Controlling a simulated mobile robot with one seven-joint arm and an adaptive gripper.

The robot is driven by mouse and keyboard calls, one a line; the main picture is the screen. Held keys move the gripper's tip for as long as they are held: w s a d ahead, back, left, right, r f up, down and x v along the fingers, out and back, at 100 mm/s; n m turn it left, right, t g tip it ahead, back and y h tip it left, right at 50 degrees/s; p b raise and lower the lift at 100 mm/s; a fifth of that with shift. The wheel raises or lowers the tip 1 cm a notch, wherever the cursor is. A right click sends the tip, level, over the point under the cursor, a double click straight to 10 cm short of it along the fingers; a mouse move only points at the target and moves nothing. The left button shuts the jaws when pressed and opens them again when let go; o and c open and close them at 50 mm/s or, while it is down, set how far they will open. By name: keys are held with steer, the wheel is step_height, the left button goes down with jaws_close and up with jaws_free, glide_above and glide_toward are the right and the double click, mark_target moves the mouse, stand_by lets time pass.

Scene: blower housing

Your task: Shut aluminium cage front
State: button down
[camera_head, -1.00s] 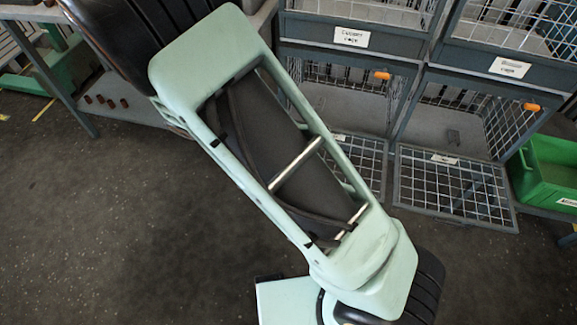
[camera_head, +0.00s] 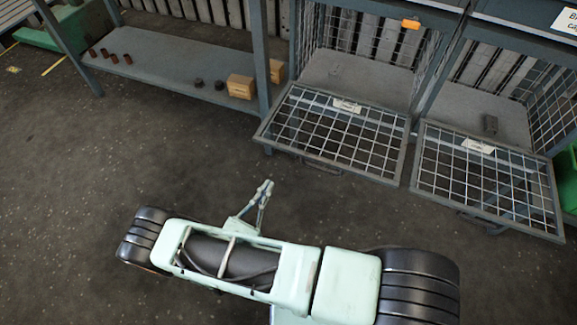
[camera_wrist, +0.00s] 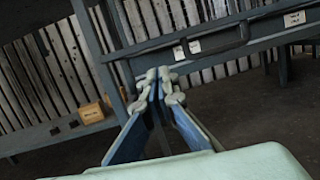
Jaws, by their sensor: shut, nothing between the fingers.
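Two wire-mesh cage fronts hang folded down and open in the head view: a left front (camera_head: 333,138) and a right front (camera_head: 487,182). Each carries a small white label whose text I cannot read, so I cannot tell which is the aluminium cage. The left cage (camera_head: 358,72) looks empty; the right cage (camera_head: 470,105) holds a small dark block. My gripper (camera_head: 266,186) is shut and empty, in front of and left of the left front, apart from it. In the wrist view my gripper's fingertips (camera_wrist: 158,76) are together, below a dark frame bar with a handle (camera_wrist: 216,42).
A low grey shelf (camera_head: 180,68) at left holds wooden boxes (camera_head: 241,87) and several small cylinders. A rack post (camera_head: 261,60) stands between shelf and cages. A green bin (camera_head: 568,175) is at the right edge. The floor at left is clear.

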steer(key=w+d+r+n+y+b, duration=0.1)
steer(key=w+d+r+y+b, duration=0.1)
steer(key=w, duration=0.6)
steer(key=shift+w+d+r+n+t+b, duration=0.25)
steer(key=shift+d+n+t+b, duration=0.15)
steer(key=shift+d, duration=0.1)
stand_by(0.4)
